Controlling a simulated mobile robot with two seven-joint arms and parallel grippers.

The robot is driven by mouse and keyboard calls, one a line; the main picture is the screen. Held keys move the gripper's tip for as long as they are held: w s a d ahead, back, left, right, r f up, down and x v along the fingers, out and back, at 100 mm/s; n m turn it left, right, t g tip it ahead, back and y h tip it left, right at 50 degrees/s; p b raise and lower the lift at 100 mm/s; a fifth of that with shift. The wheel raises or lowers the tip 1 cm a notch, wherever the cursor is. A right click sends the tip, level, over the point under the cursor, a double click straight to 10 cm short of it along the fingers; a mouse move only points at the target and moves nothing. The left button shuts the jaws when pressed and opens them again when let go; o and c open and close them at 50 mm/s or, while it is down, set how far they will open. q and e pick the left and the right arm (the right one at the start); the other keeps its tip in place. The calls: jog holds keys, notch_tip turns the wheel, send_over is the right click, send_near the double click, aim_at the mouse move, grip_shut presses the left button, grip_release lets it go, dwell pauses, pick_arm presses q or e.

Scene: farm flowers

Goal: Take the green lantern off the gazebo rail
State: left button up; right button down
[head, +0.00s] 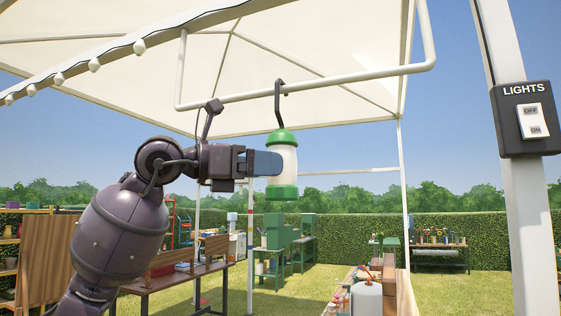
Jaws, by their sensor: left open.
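The green lantern (287,165) has a green cap, a pale body and a green base. It hangs upright by a dark hook (278,97) from the white gazebo rail (330,82). My left gripper (265,163) reaches in from the left at the height of the pale body. It is open, and a blue-grey finger overlaps the lantern's left side. I cannot tell whether it touches; the other finger is not clearly visible. My right gripper is not in view.
A white post (526,220) with a black lights switch box (527,118) stands at the right. String-light bulbs (95,64) line the canopy edge at upper left. Work tables (180,282) and a green bench (280,240) stand lower down. Open air surrounds the lantern's right side.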

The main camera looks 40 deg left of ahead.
pick_arm(q)
jog(key=shift+d+x, duration=0.2)
jog(key=shift+x, duration=1.7)
jog(key=shift+s, duration=0.15)
jog(key=shift+c, duration=0.3)
jog(key=c, duration=1.1)
jog(key=shift+r, duration=0.1)
